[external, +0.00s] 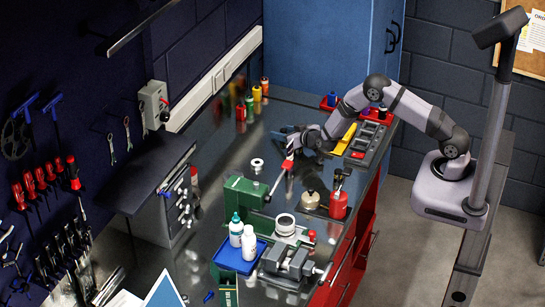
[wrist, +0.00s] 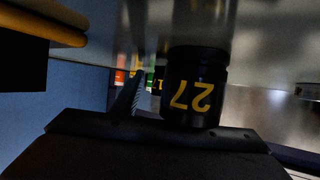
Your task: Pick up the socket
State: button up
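A black socket (wrist: 195,90) marked with a yellow "27" fills the middle of the wrist view; the number is upside down there. My gripper (wrist: 160,95) is right beside it. One ridged finger shows left of the socket, with a clear gap between them; the other finger does not show and seems hidden by the socket. The gripper looks open. In the external view my gripper (external: 286,137) is low over the far part of the bench, and I cannot make out the socket there.
A second black piece (wrist: 156,82) is behind the socket. A yellow-handled tool (external: 345,139) and a grey organiser (external: 369,142) lie right of my gripper. A green vise (external: 246,191), red oil can (external: 338,206) and blue tray (external: 230,258) stand nearer. Coloured bottles (external: 250,108) line the back.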

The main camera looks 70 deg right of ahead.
aim_at(283, 129)
grip_shut()
jog(key=shift+r, duration=0.1)
jog(key=shift+r+b, duration=1.3)
jog(key=shift+r, duration=3.65)
